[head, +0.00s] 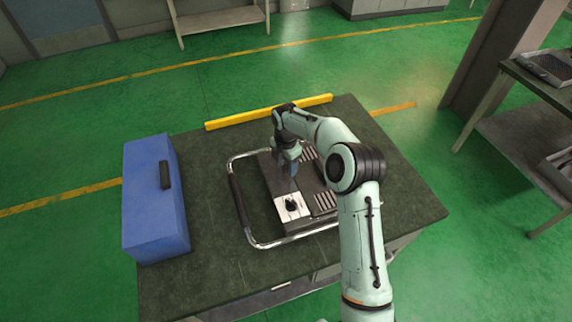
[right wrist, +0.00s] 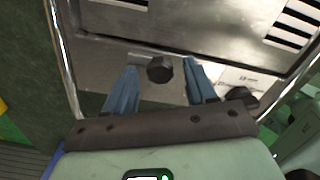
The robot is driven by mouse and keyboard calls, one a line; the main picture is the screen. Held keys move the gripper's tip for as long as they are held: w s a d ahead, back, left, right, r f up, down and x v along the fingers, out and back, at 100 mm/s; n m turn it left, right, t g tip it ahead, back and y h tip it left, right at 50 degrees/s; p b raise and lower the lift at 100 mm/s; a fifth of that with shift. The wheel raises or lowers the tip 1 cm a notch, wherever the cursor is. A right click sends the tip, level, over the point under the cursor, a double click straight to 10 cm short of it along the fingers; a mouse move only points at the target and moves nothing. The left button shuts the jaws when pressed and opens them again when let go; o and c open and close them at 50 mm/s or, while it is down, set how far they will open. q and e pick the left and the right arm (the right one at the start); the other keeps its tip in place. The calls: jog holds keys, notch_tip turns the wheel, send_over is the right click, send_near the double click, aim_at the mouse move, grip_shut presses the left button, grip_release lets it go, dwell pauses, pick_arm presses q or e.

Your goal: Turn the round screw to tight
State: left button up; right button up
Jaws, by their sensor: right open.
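The heating element (head: 268,172) is a flat dark metal box in a chrome tube frame on the workbench. In the right wrist view, a small black round screw (right wrist: 160,69) is on the box's metal face (right wrist: 200,45). My right gripper (head: 289,170) points down over the box and hides this screw in the head view. In the right wrist view its two blue fingers (right wrist: 162,82) are open, one on each side of the screw, with gaps to it. A second black knob (head: 291,205) is on a white plate; it also shows in the right wrist view (right wrist: 240,97). My left gripper is out of view.
A blue toolbox (head: 152,205) stands at the left of the dark workbench (head: 210,270). A yellow bar (head: 268,112) lies along the far edge. The chrome frame (head: 250,238) surrounds the box. A side table (head: 535,85) is off to the right.

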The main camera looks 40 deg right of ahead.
grip_shut()
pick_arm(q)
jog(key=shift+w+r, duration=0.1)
pick_arm(e)
jog(key=m+p, duration=0.1)
jog(key=m, duration=0.2)
jog(key=shift+r+m, duration=0.1)
jog(key=shift+m, duration=0.3)
jog(key=m+p, duration=0.1)
jog(key=m, duration=0.3)
jog(key=shift+m, duration=0.3)
jog(key=m, duration=0.4)
jog(key=shift+p, duration=0.3)
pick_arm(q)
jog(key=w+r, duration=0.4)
pick_arm(e)
jog(key=m, duration=0.5)
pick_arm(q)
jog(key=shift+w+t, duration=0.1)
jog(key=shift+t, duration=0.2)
pick_arm(e)
jog(key=shift+m, duration=0.4)
